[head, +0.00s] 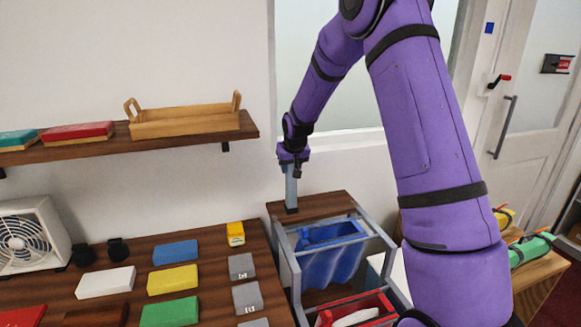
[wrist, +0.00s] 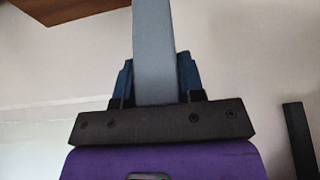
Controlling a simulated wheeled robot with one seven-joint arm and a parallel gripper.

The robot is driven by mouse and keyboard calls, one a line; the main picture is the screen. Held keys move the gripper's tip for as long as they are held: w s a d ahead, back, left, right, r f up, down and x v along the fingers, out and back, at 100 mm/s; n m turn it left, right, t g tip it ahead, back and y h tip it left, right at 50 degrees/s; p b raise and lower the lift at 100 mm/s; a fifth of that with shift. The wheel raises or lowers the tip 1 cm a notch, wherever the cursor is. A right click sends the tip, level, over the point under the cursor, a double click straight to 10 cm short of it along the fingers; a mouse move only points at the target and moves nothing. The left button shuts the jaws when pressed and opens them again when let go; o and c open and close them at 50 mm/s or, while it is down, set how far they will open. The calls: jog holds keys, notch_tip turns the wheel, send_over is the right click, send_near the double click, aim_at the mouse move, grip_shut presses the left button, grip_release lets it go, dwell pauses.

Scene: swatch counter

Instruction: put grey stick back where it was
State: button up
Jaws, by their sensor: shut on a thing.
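The grey stick (head: 291,193) hangs upright below my gripper (head: 292,168) in the head view. Its lower end is over the brown wooden surface (head: 325,203) behind the metal rack; I cannot tell whether it touches that surface. In the wrist view the grey stick (wrist: 154,55) stands between the blue fingers of my gripper (wrist: 155,80), which are shut on it.
A metal-framed rack (head: 285,262) with blue and red bins is just in front. The counter at left holds several coloured blocks, a yellow item (head: 235,234) and a white fan (head: 30,238). A wall shelf (head: 190,138) carries a wooden tray (head: 185,122).

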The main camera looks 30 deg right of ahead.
jog(key=shift+f, duration=0.15)
jog(key=o, duration=0.8)
jog(key=shift+o, duration=0.2)
jog(key=s+a+f+v, duration=0.1)
jog(key=s+v, duration=0.1)
jog(key=v, duration=0.9)
jog(key=s+a+f+v, duration=0.1)
jog(key=s+v, duration=0.1)
jog(key=v, duration=0.9)
jog(key=s+a+r+n, duration=0.1)
jog(key=s+a, duration=0.2)
jog(key=s, duration=1.2)
jog(key=s+a+r+n+y, duration=0.1)
jog(key=s+a, duration=0.3)
jog(key=s, duration=1.2)
jog(key=shift+s+r+t, duration=0.2)
jog(key=shift+r+t, duration=0.1)
jog(key=shift+r, duration=0.4)
